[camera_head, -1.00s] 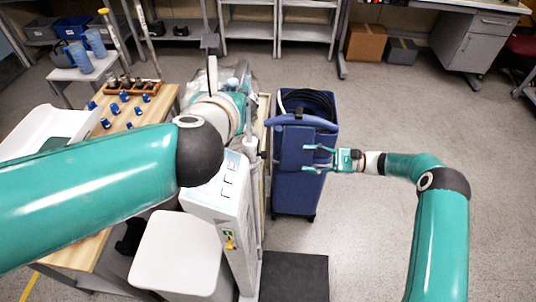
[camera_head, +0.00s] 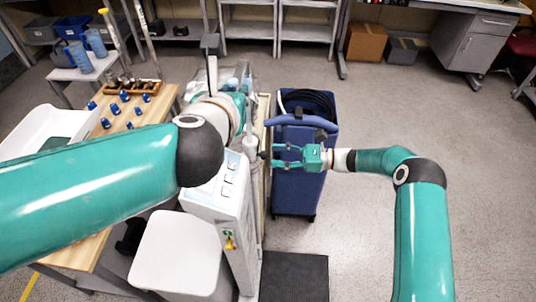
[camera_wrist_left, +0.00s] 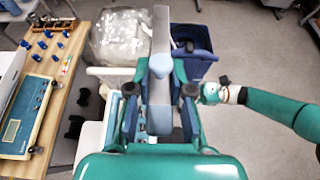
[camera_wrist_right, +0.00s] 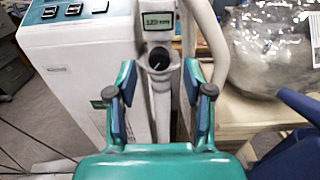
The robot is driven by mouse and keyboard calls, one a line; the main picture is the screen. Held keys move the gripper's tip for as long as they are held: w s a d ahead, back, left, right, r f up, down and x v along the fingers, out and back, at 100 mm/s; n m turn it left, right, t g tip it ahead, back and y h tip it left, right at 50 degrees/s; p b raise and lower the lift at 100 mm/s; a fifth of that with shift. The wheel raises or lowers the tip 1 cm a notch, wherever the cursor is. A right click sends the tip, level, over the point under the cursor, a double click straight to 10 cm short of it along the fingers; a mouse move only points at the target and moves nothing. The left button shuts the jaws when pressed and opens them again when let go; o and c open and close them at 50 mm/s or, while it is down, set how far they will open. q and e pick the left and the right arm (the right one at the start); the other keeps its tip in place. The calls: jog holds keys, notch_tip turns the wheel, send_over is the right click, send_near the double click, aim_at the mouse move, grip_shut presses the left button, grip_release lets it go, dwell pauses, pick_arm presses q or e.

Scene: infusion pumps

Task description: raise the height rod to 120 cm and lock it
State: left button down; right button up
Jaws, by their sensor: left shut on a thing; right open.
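The height rod (camera_wrist_left: 160,28) shows as a pale upright bar in the left wrist view. My left gripper (camera_wrist_left: 161,72) is shut on its grey-blue sliding part (camera_wrist_left: 160,120); in the head view it is mostly hidden behind my own left arm. In the right wrist view, a small green display (camera_wrist_right: 158,22) on the pale column seems to read about 120, but the digits are blurred. A dark round knob (camera_wrist_right: 158,59) sits just below it. My right gripper (camera_head: 272,156) is open and empty. In the right wrist view its fingers (camera_wrist_right: 159,78) stand either side of the column, facing the knob.
A white cabinet with switches (camera_head: 222,195) stands close left of the column. A blue bin (camera_head: 297,190) is behind my right gripper. A plastic-wrapped bundle (camera_wrist_left: 120,38) lies behind the rod. The floor (camera_head: 400,120) right of the bin is clear.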

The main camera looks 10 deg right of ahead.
aim_at(264, 155)
jog(key=shift+w+a, duration=0.15)
jog(key=shift+a, duration=0.7)
jog(key=shift+w+a, duration=0.15)
jog(key=shift+a, duration=0.65)
grip_shut()
